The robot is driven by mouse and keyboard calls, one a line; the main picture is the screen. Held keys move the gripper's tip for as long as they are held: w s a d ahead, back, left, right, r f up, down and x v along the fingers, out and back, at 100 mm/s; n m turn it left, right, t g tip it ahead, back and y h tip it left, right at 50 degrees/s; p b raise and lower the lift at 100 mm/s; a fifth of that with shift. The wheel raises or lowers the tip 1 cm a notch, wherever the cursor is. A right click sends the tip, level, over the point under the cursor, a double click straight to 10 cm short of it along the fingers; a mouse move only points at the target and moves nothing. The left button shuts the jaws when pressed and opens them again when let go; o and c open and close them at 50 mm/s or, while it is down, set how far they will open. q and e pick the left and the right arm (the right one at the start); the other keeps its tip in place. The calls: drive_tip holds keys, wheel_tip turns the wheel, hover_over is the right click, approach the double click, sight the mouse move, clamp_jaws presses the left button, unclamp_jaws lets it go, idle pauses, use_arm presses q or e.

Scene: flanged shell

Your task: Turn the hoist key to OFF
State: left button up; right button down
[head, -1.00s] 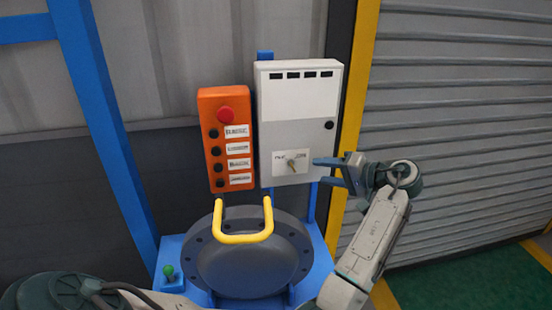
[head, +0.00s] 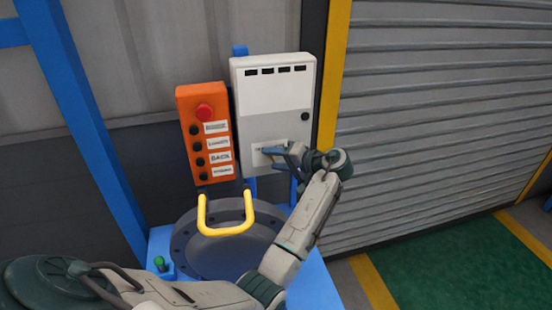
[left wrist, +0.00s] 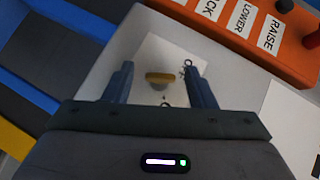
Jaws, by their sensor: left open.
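The grey key switch box (head: 275,100) stands upright, with a white label plate low on its front. My left gripper (head: 275,156) is at that plate and covers the key in the head view. In the left wrist view the brass-coloured key (left wrist: 160,78) stands out from the white plate (left wrist: 150,52). My left gripper (left wrist: 160,88) is open there, one finger on each side of the key, with a visible gap on both sides. My right gripper is not in view.
An orange control pendant (head: 206,135) with a red button hangs close left of the box; it also shows in the left wrist view (left wrist: 250,30). Below are a yellow handle (head: 226,230) and a dark round flanged cover (head: 192,255). A ribbed shutter (head: 430,130) is at right.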

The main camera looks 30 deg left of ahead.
use_arm(q)
drive_tip(key=c, duration=1)
drive_tip(key=n+t+h+b, duration=0.1)
drive_tip(key=n+h+b, duration=0.1)
drive_tip(key=shift+a+r+t+h+b, duration=0.1)
drive_tip(key=shift+t+h+b, duration=0.2)
drive_tip(key=shift+b, duration=0.05)
drive_tip(key=o, duration=1)
